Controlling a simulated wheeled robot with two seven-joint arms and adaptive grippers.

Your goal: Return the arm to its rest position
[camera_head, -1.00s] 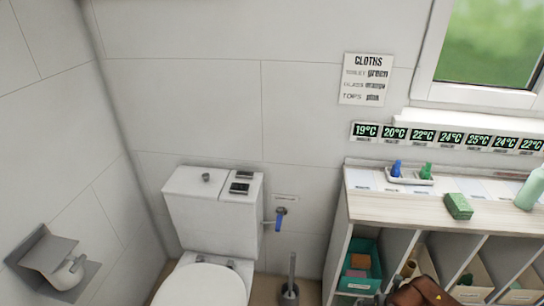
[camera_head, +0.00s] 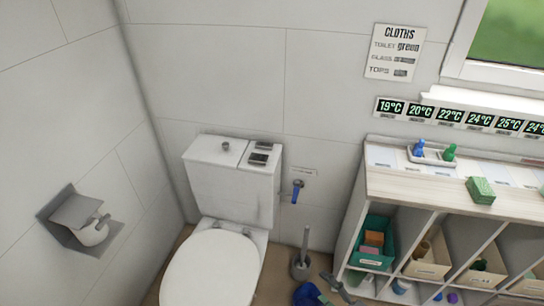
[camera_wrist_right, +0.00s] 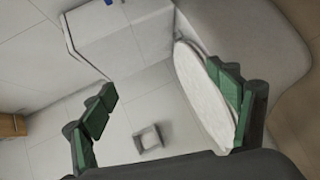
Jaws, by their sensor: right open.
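My left gripper is in neither view.
A toilet brush (camera_head: 303,255) stands right of the toilet. A paper holder (camera_head: 80,220) is on the left wall. A green sponge (camera_head: 480,190) and a small tray with blue and green items (camera_head: 432,155) sit on the shelf top.

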